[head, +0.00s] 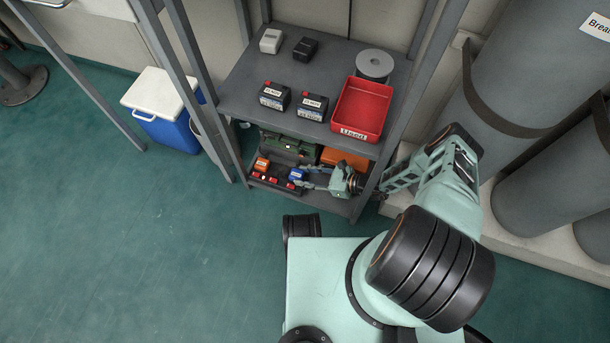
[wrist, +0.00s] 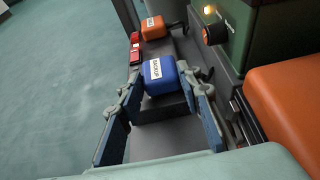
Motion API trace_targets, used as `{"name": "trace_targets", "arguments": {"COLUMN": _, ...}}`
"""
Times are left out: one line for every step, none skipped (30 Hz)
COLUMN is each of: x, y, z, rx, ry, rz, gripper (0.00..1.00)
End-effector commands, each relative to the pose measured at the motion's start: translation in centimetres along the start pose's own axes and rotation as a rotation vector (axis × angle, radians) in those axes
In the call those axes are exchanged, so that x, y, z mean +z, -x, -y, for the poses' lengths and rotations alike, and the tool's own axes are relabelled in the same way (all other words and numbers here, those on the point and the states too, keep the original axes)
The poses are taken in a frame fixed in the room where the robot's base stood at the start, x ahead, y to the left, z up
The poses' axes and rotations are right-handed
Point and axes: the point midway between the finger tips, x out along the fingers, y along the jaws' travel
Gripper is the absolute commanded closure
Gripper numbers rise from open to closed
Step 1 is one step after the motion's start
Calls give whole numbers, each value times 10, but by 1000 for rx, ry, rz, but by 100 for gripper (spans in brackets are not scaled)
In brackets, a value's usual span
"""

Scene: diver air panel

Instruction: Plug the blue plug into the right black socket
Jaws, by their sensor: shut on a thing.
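The blue plug (head: 297,174) is on the lower shelf, at the right end of a dark strip. In the wrist view the blue plug (wrist: 159,76), with a white label, sits between the fingertips of my gripper (wrist: 160,90). My gripper (head: 303,178) reaches in from the right and is shut on it. A dark grey block (wrist: 165,105) shows just below the plug. I cannot tell whether the plug is seated in a socket or just above one. The right black socket itself is not clearly visible, hidden by the plug and fingers.
An orange plug (wrist: 153,28) stands beyond the blue one, with red switches (wrist: 135,48) along the left. A green case (wrist: 235,30) with an orange knob and an orange box (wrist: 285,95) stand close on the right. The upper shelf (head: 240,85) overhangs the area.

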Motion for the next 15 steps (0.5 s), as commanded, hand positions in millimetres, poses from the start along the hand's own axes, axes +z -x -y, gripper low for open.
{"name": "trace_targets", "arguments": {"x": -1, "y": 0, "z": 0, "rx": -1, "ry": 0, "rz": -3, "gripper": 97}}
{"name": "trace_targets", "arguments": {"x": -2, "y": 0, "z": 0, "rx": -1, "ry": 0, "rz": -3, "gripper": 97}}
{"name": "trace_targets", "arguments": {"x": -2, "y": 0, "z": 0, "rx": -1, "ry": 0, "rz": -4, "gripper": 97}}
{"name": "trace_targets", "arguments": {"x": -2, "y": 0, "z": 0, "rx": -1, "ry": 0, "rz": -4, "gripper": 97}}
{"name": "trace_targets", "arguments": {"x": -2, "y": 0, "z": 0, "rx": -1, "ry": 0, "rz": -4, "gripper": 97}}
{"name": "trace_targets", "arguments": {"x": -3, "y": -1, "z": 0, "rx": -1, "ry": 0, "rz": -4, "gripper": 97}}
{"name": "trace_targets", "arguments": {"x": -3, "y": -1, "z": 0, "rx": -1, "ry": 0, "rz": -4, "gripper": 97}}
{"name": "trace_targets", "arguments": {"x": -4, "y": -1, "z": 0, "rx": -1, "ry": 0, "rz": -4, "gripper": 97}}
{"name": "trace_targets", "arguments": {"x": -4, "y": -1, "z": 0, "rx": 0, "ry": 0, "rz": -4, "gripper": 97}}
{"name": "trace_targets", "arguments": {"x": -5, "y": -1, "z": 0, "rx": 0, "ry": 0, "rz": -4, "gripper": 97}}
{"name": "trace_targets", "arguments": {"x": -5, "y": -2, "z": 0, "rx": 0, "ry": 0, "rz": -4, "gripper": 97}}
{"name": "trace_targets", "arguments": {"x": -6, "y": -2, "z": -1, "rx": 0, "ry": 0, "rz": -5, "gripper": 97}}
{"name": "trace_targets", "arguments": {"x": -6, "y": -2, "z": -1, "rx": 0, "ry": -1, "rz": -5, "gripper": 97}}
{"name": "trace_targets", "arguments": {"x": -7, "y": -2, "z": -1, "rx": 0, "ry": -1, "rz": -5, "gripper": 97}}
{"name": "trace_targets", "arguments": {"x": -8, "y": -2, "z": -1, "rx": 0, "ry": -1, "rz": -6, "gripper": 97}}
